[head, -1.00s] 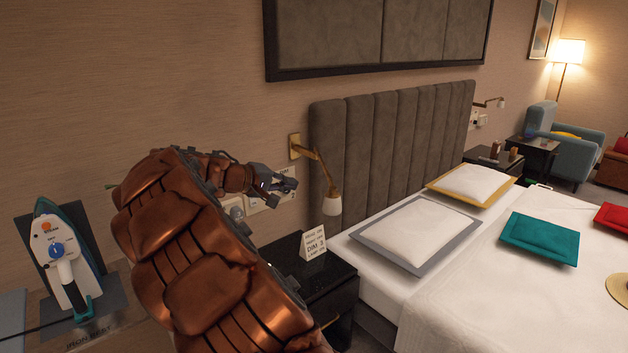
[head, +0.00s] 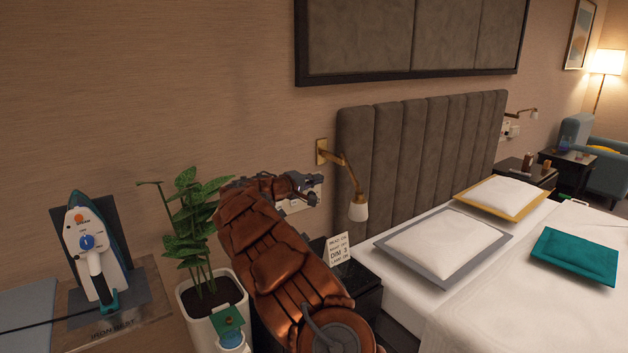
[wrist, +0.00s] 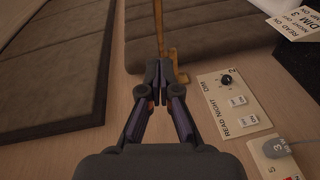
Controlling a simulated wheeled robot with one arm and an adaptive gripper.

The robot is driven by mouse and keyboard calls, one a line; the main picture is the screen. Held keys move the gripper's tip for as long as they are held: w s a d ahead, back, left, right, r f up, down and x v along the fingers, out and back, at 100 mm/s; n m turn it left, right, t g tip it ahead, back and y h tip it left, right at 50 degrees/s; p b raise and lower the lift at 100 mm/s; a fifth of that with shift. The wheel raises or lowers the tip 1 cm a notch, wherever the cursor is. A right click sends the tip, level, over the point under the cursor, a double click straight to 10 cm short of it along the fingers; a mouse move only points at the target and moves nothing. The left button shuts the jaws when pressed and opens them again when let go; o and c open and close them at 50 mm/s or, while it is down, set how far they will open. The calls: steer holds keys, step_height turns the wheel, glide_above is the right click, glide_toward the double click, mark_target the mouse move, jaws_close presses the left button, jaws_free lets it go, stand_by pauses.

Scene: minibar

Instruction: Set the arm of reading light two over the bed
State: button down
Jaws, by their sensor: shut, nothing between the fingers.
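The near reading light has a brass wall bracket (head: 321,152), a brass arm (head: 347,172) and a white shade (head: 358,209). It is fixed left of the headboard, and its shade hangs beside the pillow end of the bed (head: 395,292). My gripper (head: 312,188) is shut and empty, left of the lamp arm and below the bracket. In the wrist view the closed fingertips (wrist: 160,75) overlap the brass parts (wrist: 158,25); I cannot tell whether they touch. A switch panel (wrist: 233,103) marked "READ NIGHT DIM" and apparently "2" is right of the fingers.
A potted plant (head: 189,222) and an iron (head: 92,245) stand at left. A dark bedside table (head: 368,298) with a card (head: 338,250) is below the lamp. The padded headboard (head: 420,150) is close right. Another reading light (head: 523,113) is beyond the bed.

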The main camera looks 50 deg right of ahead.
steer(key=s+d+f+p, duration=0.1)
steer(key=s+d+p, duration=0.2)
steer(key=d, duration=0.5)
steer(key=shift+s+d+f, duration=0.25)
steer(key=shift+d+f, duration=0.1)
steer(key=shift+f, duration=0.05)
stand_by(0.4)
